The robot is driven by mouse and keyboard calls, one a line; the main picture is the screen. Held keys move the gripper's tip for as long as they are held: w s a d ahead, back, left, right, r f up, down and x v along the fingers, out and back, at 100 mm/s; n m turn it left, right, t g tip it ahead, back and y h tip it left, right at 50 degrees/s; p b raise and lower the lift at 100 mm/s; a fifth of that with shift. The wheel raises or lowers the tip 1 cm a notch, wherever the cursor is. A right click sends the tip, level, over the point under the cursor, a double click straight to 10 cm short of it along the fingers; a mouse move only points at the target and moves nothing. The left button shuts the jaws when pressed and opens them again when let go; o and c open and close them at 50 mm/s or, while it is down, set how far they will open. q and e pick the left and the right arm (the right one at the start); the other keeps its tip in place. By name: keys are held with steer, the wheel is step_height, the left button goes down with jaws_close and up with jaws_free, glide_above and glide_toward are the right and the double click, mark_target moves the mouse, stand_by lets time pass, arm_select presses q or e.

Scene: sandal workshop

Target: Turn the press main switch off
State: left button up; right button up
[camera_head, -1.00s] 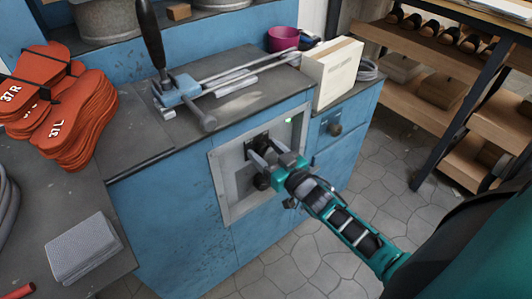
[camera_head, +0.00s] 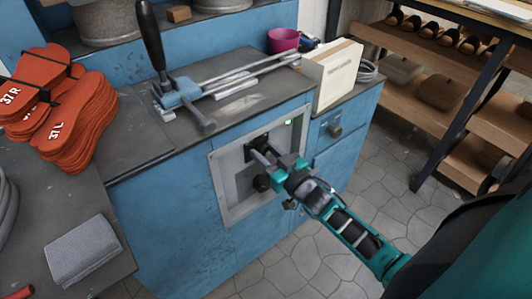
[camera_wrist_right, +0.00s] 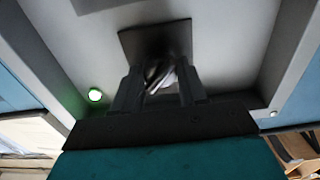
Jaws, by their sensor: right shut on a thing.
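The press main switch sits on a recessed grey panel (camera_head: 232,182) in the front of the blue cabinet. Its dark square plate (camera_head: 257,146) shows at the panel's upper part, and also in the right wrist view (camera_wrist_right: 130,42). My right gripper (camera_head: 263,157) reaches in from the lower right and is shut on the switch handle. In the right wrist view the blurred, shiny handle (camera_wrist_right: 158,75) lies between the two dark fingers. The fingers hide part of it. A green lamp (camera_head: 289,122) glows on the panel, also in the right wrist view (camera_wrist_right: 95,95). My left gripper is not in view.
The panel's raised frame surrounds my right gripper. Above it, the worktop holds a long-handled tool (camera_head: 178,92), a cream box (camera_head: 330,75) and a magenta cup (camera_head: 283,40). Red soles (camera_head: 75,125) are stacked at left. Shelves (camera_head: 400,88) stand at right, with open floor before them.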

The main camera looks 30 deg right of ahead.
steer(key=shift+a+n, duration=0.1)
steer(key=shift+n, duration=0.2)
steer(key=n+p, duration=0.1)
steer(key=n, duration=0.1)
steer(key=shift+n, duration=0.4)
steer(key=n, duration=0.4)
steer(key=shift+s+a+f+n, duration=0.1)
steer(key=shift+a+f+n, duration=0.05)
steer(key=shift+n, duration=0.15)
steer(key=n, duration=0.4)
steer(key=shift+f, duration=0.15)
steer(key=n+b, duration=0.1)
steer(key=n, duration=0.4)
steer(key=shift+f+n, duration=0.1)
steer(key=shift+n, duration=0.3)
steer(key=o, duration=1)
steer(key=shift+c, duration=0.2)
